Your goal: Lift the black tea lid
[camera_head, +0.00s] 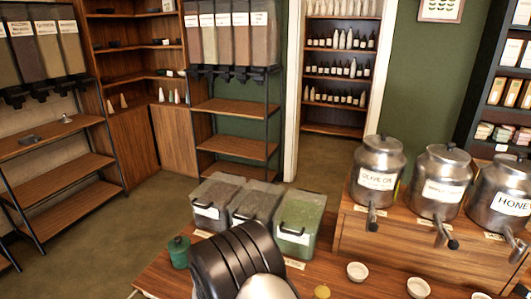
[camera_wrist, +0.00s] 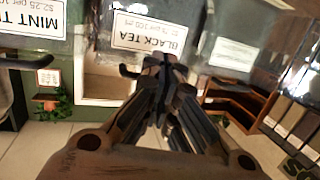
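Three clear bins with black-handled lids stand in a row on the wooden counter in the head view. The middle one (camera_head: 250,203) appears to be the black tea bin. In the wrist view, which is upside down, the BLACK TEA label (camera_wrist: 149,33) is close in front of me. The black handle of the black tea lid (camera_wrist: 129,72) shows beside my fingers. My gripper (camera_wrist: 168,66) has its fingertips drawn together at this handle. I cannot tell whether the handle is between them. In the head view my black arm hides the gripper.
The green-filled bin (camera_head: 300,222) stands right of the middle bin and a darker bin (camera_head: 214,200) stands left. A green jar (camera_head: 179,252) is at the counter's left. Metal dispensers (camera_head: 378,170) stand on a raised wooden stand at right, with white bowls (camera_head: 357,271) below.

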